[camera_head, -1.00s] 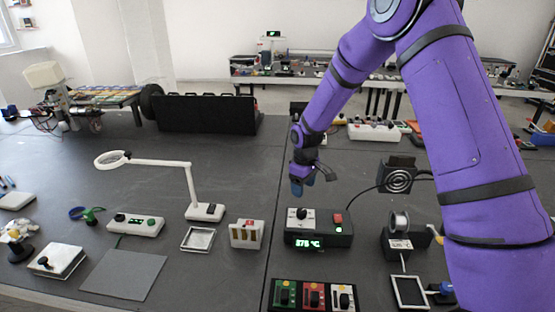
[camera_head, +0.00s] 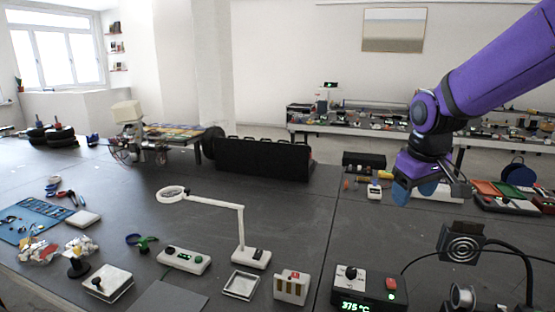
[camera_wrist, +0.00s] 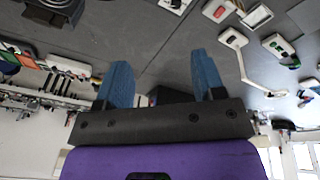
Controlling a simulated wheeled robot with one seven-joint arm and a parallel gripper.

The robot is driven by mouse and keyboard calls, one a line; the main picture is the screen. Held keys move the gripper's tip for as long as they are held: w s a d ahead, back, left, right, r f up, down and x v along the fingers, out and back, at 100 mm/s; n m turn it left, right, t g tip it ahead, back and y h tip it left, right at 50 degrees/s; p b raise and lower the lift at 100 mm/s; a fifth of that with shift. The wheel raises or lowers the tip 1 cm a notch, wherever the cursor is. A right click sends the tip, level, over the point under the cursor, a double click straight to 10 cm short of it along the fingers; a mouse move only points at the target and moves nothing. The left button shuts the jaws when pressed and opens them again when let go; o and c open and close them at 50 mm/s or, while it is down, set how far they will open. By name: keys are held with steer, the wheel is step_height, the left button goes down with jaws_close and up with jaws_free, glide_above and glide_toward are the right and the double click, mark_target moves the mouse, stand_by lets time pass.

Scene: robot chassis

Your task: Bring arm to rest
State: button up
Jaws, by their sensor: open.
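My purple arm enters from the upper right in the head view. My gripper (camera_head: 420,190), with blue fingers, hangs above the right part of the dark table (camera_head: 215,205). In the wrist view my gripper (camera_wrist: 162,85) shows two blue fingers spread wide apart. Nothing is held between them. The fingers are clear of the things around them in the wrist view.
A magnifier lamp (camera_head: 241,225) stands left of centre. A long black case (camera_head: 262,158) lies at the back. Bare table lies left of the arm.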

steer(key=s+d+r+m+t, duration=0.1)
steer(key=s+r+m, duration=0.1)
steer(key=s, duration=0.9)
steer(key=s+d+r+m+t, duration=0.1)
steer(key=s+r, duration=0.3)
steer(key=s, duration=0.7)
steer(key=shift+r+m+y, duration=0.25)
steer(key=shift+m+y, duration=0.05)
steer(key=shift+m, duration=0.1)
